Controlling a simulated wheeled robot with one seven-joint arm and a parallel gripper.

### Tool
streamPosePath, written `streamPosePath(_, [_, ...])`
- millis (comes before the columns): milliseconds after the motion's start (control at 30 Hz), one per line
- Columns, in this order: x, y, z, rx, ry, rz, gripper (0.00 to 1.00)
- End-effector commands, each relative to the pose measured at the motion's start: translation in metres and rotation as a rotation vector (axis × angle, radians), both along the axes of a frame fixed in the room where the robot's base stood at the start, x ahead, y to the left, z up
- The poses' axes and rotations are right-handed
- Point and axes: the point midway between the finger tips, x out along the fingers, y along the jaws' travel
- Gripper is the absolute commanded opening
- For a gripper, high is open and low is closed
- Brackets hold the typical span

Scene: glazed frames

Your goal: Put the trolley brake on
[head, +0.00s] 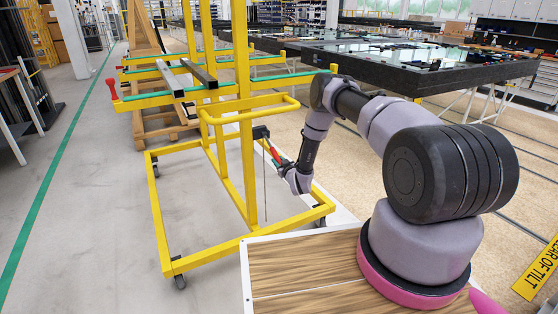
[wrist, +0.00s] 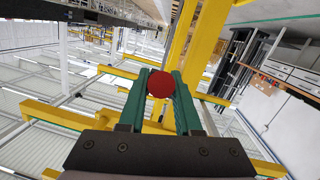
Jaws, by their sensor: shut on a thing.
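The yellow trolley (head: 247,140) stands on castors in the middle of the head view. A black bracket (head: 261,132) sits on its upright, with a red lever (head: 270,149) slanting down and right from it. A thin rod hangs below the bracket. My gripper (head: 279,160) is at the lower end of this lever, beside the upright. In the wrist view, my green fingers (wrist: 161,100) are shut on a round red knob (wrist: 160,84), which shows between their tips. The fingers hide part of the knob and the lever behind it. The lever's exact angle is hard to tell.
Dark and pale bars (head: 198,76) lie across the trolley's green-topped arms. A red-ended handle (head: 111,88) sticks out at its left. A black-edged glass table (head: 420,75) stands behind my arm. Grey floor (head: 110,200) left of the trolley is clear.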

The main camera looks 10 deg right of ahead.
Motion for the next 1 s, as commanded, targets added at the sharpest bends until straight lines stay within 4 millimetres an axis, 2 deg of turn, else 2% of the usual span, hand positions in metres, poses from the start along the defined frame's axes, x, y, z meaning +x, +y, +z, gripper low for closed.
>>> streamPosePath(433, [0.000,0.000,-0.003,0.006,-0.003,-0.003,0.00])
streamPosePath(467, [0.000,0.000,-0.003,0.005,-0.002,-0.003,0.44])
streamPosePath(500, [0.000,0.000,-0.003,0.004,-0.003,-0.003,0.59])
streamPosePath(533, [0.000,0.000,-0.003,0.005,-0.003,-0.002,0.62])
streamPosePath(833, [0.000,0.000,-0.002,0.004,-0.006,-0.001,0.62])
streamPosePath(1000, [-0.015,-0.005,0.000,0.004,-0.004,-0.003,0.62])
